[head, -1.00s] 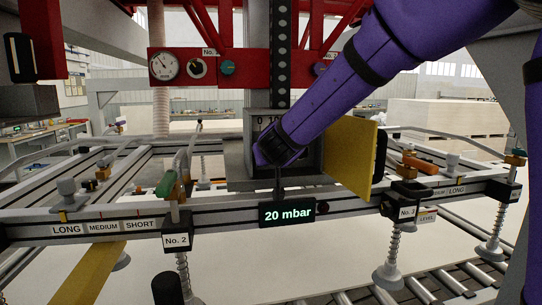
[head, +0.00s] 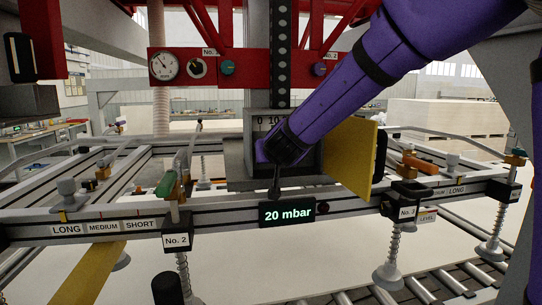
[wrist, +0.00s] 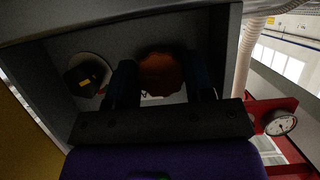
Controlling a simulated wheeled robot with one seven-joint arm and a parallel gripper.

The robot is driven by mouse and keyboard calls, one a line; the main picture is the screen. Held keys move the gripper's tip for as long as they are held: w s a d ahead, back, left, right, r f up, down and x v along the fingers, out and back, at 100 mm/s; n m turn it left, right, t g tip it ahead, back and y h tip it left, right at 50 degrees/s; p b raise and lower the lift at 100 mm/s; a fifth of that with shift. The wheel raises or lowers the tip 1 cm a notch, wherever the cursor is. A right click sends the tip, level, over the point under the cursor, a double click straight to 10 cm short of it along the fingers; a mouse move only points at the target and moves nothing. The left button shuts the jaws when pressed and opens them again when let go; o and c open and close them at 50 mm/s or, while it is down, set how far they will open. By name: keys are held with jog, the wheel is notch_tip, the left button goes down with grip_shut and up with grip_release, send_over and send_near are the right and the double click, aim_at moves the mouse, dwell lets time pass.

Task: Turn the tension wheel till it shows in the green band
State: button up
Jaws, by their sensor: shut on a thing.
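My gripper (head: 270,152) reaches into the box. In the wrist view its two dark fingers are on either side of a round orange-brown knob (wrist: 160,72), seemingly the tension wheel, and are shut on it. A round pale part with a black middle and a yellow mark (wrist: 87,76) sits to its left. I cannot make out a green band or pointer.
A display (head: 288,213) reading "20 mbar" is on the rail below the box. A red beam above carries a gauge (head: 163,66) and knobs. Suction cups (head: 388,275) hang from the frame. The open door is close to my arm's right side.

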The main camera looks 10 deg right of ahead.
jog(key=m+y, duration=0.2)
jog(key=m, duration=0.1)
jog(key=shift+d, duration=0.1)
jog(key=m+y, duration=0.2)
jog(key=m, duration=0.1)
jog(key=shift+f+t, duration=0.1)
jog(key=shift+t, duration=0.2)
jog(key=m+y, duration=0.1)
jog(key=m, duration=0.2)
jog(key=shift+t, duration=0.4)
jog(key=shift+m+t+y, duration=0.6)
jog(key=shift+m+y, duration=0.2)
jog(key=shift+m, duration=0.9)
jog(key=o, duration=0.6)
jog(key=shift+o, duration=0.2)
